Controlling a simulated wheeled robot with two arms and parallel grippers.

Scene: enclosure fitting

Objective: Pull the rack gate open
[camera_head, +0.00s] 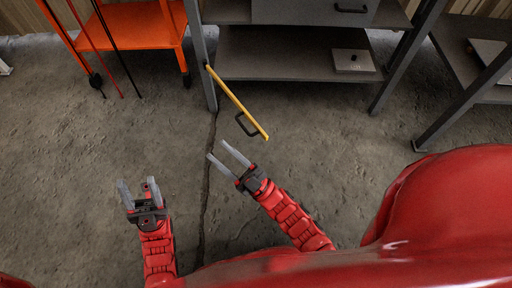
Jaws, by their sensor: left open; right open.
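The rack gate (226,88) is a yellow bar seen from above. It joins the grey rack (201,57) at its left front post and stands swung out toward me, angled down to the right. A black handle (244,125) sits on the gate near its free end. My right gripper (224,157) is open and empty, just below the gate's free end and handle, apart from them. My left gripper (138,190) is open and empty over the floor, further left and well away from the gate.
The rack holds a grey drawer box (300,12) and a small plate with a black knob (352,61). An orange cart (133,27) stands at the upper left, with thin red and black rods by it. Another dark table (455,62) is at the right. The concrete floor between is clear.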

